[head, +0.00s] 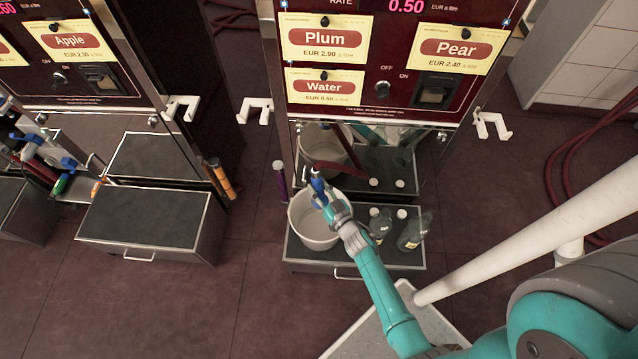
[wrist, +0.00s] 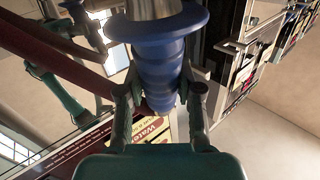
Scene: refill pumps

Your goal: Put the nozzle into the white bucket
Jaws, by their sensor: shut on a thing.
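The white bucket (head: 299,229) stands on the left part of a dark-topped platform below the Plum, Pear and Water panel. My gripper (head: 327,203) is over the bucket in the head view. It is shut on the blue nozzle (head: 318,184), whose wide blue collar and ribbed body fill the upper middle of the wrist view (wrist: 158,72). The fingers (wrist: 160,103) grip it from both sides. A dark red hose (head: 346,148) shows close behind the nozzle. The nozzle's tip is hidden, so I cannot tell whether it is inside the bucket or above it.
Two grey-green bottles (head: 413,232) stand right of the bucket on the platform (head: 350,254). A purple cylinder (head: 279,181) stands left of it, and an orange one (head: 220,180) is farther left. White hooks (head: 256,111) stick out beside the panel.

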